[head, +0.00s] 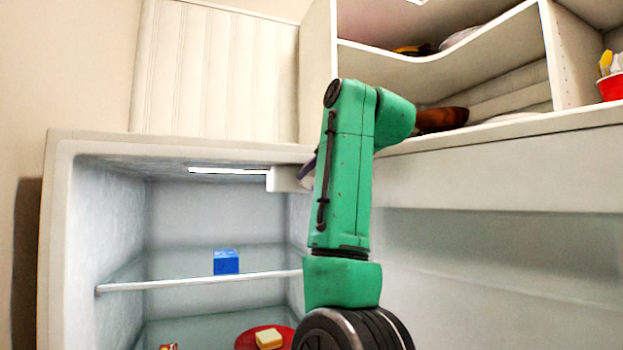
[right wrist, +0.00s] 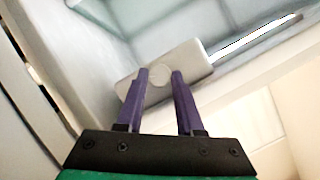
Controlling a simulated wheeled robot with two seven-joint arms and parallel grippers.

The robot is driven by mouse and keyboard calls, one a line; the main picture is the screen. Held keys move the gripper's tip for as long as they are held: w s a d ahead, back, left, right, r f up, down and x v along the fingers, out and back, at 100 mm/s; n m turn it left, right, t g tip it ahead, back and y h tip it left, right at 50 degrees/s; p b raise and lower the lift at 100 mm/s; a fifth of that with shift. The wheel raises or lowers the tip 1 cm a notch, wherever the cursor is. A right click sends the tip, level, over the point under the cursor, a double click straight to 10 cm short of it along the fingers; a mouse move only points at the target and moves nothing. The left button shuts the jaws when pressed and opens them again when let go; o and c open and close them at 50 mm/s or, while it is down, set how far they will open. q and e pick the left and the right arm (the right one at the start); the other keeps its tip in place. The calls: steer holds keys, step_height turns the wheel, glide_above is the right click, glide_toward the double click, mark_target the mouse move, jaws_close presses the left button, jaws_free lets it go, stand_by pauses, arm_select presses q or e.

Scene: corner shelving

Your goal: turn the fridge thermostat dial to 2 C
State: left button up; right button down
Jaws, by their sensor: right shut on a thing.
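The thermostat housing (head: 283,179) is a small white box under the fridge ceiling, at the right end of the light strip. In the right wrist view the housing (right wrist: 205,62) is larger, with a round pale dial (right wrist: 159,75) on its face. My right gripper (right wrist: 159,79) has its two purple fingers on either side of the dial, shut on it. No scale or pointer can be read, so I cannot tell the setting. In the head view my green forearm hides most of the right gripper and the dial. My left gripper is not in view.
The open fridge (head: 57,240) has a glass shelf (head: 190,283) with a blue box (head: 226,262). Below are a red plate (head: 247,341) and a pale block of food (head: 268,339). Cabinet shelves (head: 480,42) with dishes hang close above my right arm.

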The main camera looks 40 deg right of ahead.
steer(key=shift+d+f+m+t+y, duration=0.1)
steer(key=shift+f+m+t+y, duration=0.2)
steer(key=shift+m+y, duration=0.5)
steer(key=shift+f+m+t+y+b, duration=0.1)
steer(key=shift+m+t+y+b, duration=0.25)
steer(key=shift+m+b, duration=0.6)
steer(key=m+t+b, duration=0.1)
steer(key=m, duration=0.1)
steer(key=m+t+y, duration=0.1)
steer(key=m, duration=0.2)
steer(key=shift+d+f+b, duration=0.15)
steer(key=shift+f+b, duration=0.05)
steer(key=shift+b, duration=0.15)
steer(key=shift+m, duration=0.35)
